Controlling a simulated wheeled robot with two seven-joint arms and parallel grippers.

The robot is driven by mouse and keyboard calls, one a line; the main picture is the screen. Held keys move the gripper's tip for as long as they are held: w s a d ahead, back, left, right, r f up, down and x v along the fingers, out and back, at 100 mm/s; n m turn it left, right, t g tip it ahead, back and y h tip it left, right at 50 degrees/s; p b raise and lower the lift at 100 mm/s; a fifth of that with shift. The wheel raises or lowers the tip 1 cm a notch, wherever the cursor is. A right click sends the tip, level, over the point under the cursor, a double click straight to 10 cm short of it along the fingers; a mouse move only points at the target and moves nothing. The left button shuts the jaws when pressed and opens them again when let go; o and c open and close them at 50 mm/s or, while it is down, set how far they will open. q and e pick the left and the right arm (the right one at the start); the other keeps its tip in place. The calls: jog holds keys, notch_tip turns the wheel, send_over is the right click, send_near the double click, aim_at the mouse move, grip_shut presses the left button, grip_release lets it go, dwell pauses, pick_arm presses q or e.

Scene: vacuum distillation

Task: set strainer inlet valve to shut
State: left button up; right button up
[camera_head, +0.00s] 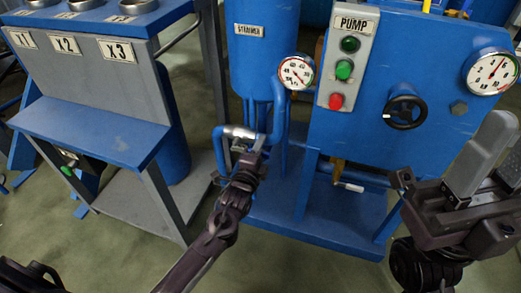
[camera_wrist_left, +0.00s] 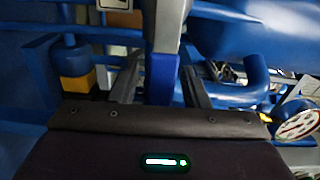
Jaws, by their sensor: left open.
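The blue strainer tank (camera_head: 262,55) bears a label reading STRAINER. At its lower left, a silver-grey valve part (camera_head: 237,132) sits on the blue pipe; I take it for the inlet valve, and my gripper partly hides it. My left gripper (camera_head: 248,150) is right at this part. In the left wrist view, the open fingers (camera_wrist_left: 163,85) stand on either side of a grey bar with a blue end (camera_wrist_left: 162,75), likely the valve's handle. I cannot tell whether they touch it. My right gripper (camera_head: 485,165) is at the lower right, its finger gap unclear.
A round gauge (camera_head: 296,71) is right of the strainer. The pump panel (camera_head: 347,60) has green and red buttons, with a black handwheel (camera_head: 405,108) and second gauge (camera_head: 490,71) farther right. A blue-topped bench (camera_head: 95,130) stands left. Lower pipework has a white-tipped lever (camera_head: 350,187).

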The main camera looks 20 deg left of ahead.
pick_arm(q)
grip_shut()
